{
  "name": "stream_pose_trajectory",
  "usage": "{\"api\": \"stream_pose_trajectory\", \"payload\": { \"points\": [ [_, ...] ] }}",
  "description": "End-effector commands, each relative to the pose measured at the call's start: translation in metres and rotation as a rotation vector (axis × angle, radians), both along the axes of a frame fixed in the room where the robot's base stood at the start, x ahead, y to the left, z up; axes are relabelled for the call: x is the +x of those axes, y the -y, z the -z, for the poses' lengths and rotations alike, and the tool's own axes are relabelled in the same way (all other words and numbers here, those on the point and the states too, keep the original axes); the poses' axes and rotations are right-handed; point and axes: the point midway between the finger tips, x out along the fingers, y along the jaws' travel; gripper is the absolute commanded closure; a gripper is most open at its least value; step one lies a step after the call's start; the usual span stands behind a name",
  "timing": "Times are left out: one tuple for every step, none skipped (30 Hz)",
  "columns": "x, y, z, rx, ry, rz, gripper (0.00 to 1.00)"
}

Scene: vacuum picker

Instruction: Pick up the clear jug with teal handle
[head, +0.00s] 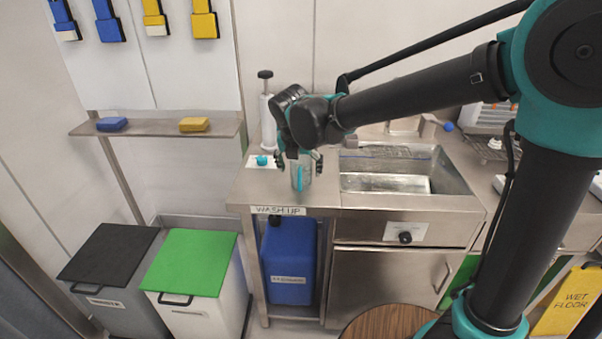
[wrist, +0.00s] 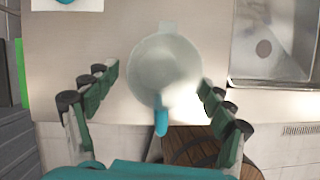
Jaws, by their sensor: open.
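The clear jug (head: 301,176) with a teal handle stands on the steel counter just left of the sink in the head view. In the wrist view the jug (wrist: 165,72) is seen from above, its teal handle (wrist: 161,118) pointing toward my gripper. My gripper (head: 300,158) is over the jug in the head view. In the wrist view my gripper (wrist: 158,80) is open, with one finger on each side of the jug and a gap on both sides. The fingers hide part of the jug's top in the head view.
The sink (head: 388,172) lies right of the jug. A white dispenser with a black knob (head: 267,120) stands behind it. A small teal item on a white card (head: 262,161) lies to the left. The counter's front edge (head: 272,208) is close to the jug.

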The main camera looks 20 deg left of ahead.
Motion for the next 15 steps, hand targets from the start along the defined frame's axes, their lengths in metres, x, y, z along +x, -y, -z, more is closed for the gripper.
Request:
{"api": "stream_pose_trajectory", "payload": {
  "points": [
    [0.004, 0.000, 0.007, 0.000, 0.000, 0.001, 0.18],
    [0.005, 0.000, 0.010, 0.000, 0.000, 0.001, 0.18],
    [0.007, 0.000, 0.014, 0.000, 0.000, 0.001, 0.18],
    [0.008, 0.000, 0.017, 0.000, 0.000, 0.001, 0.18],
    [0.009, 0.000, 0.019, 0.000, 0.000, 0.001, 0.18],
    [0.009, 0.000, 0.021, 0.000, 0.000, 0.001, 0.18],
    [0.009, 0.000, 0.022, 0.000, 0.000, 0.001, 0.18],
    [0.010, 0.000, 0.022, 0.000, 0.000, 0.001, 0.18],
    [0.010, 0.000, 0.022, 0.000, 0.000, 0.000, 0.18],
    [0.010, 0.000, 0.022, 0.000, 0.000, 0.000, 0.18],
    [0.009, 0.000, 0.022, 0.000, 0.000, 0.000, 0.18],
    [0.009, 0.000, 0.022, 0.000, 0.000, 0.000, 0.18],
    [0.009, 0.000, 0.022, 0.000, 0.000, 0.000, 0.18],
    [0.009, 0.000, 0.022, 0.000, 0.000, 0.000, 0.19],
    [0.009, 0.000, 0.022, 0.000, 0.000, 0.000, 0.24]
  ]
}}
